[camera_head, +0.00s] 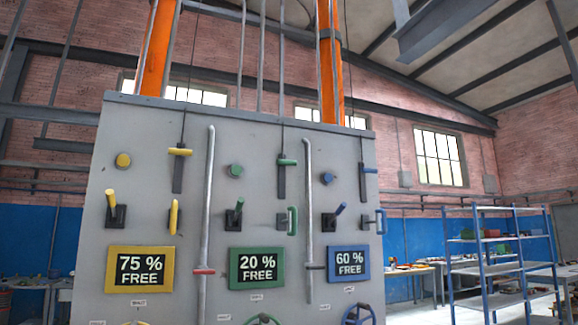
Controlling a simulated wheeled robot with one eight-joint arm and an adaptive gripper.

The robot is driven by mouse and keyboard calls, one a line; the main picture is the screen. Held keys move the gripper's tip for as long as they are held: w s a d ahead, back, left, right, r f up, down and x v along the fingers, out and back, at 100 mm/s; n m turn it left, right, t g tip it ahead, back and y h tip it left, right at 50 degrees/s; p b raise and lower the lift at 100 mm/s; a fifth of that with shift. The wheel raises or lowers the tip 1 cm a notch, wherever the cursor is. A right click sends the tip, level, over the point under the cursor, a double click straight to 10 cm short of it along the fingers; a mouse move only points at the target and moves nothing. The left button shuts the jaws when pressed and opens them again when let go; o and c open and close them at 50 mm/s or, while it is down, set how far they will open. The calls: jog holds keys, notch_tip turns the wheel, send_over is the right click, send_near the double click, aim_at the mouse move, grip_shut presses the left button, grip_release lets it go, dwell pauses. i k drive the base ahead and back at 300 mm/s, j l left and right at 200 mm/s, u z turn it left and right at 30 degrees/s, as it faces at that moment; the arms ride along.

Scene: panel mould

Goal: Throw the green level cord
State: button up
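A grey panel (220,140) fills the middle of the view. A thin dark cord runs down from above to a green T-shaped cord handle (288,161), which sits at the top of a dark vertical strip (282,184) in the panel's middle column. To its left is a round green button (236,171). Below are a green lever (238,212) on a dark base and a green upright handle (292,220). A green-framed display (257,268) reads "20 % FREE". My gripper is not in view.
A yellow cord handle (180,152) and a lower blue one (369,171) flank the green one. Grey vertical pipes (208,180) (309,190) stand in front of the panel. Partly cut-off handwheels (262,320) line the bottom. A blue-grey shelf rack (485,240) stands at the right.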

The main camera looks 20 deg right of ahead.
aim_at(283, 161)
jog(key=i+j+z, duration=0.6)
jog(key=i, duration=0.2)
jog(key=i+l, duration=0.05)
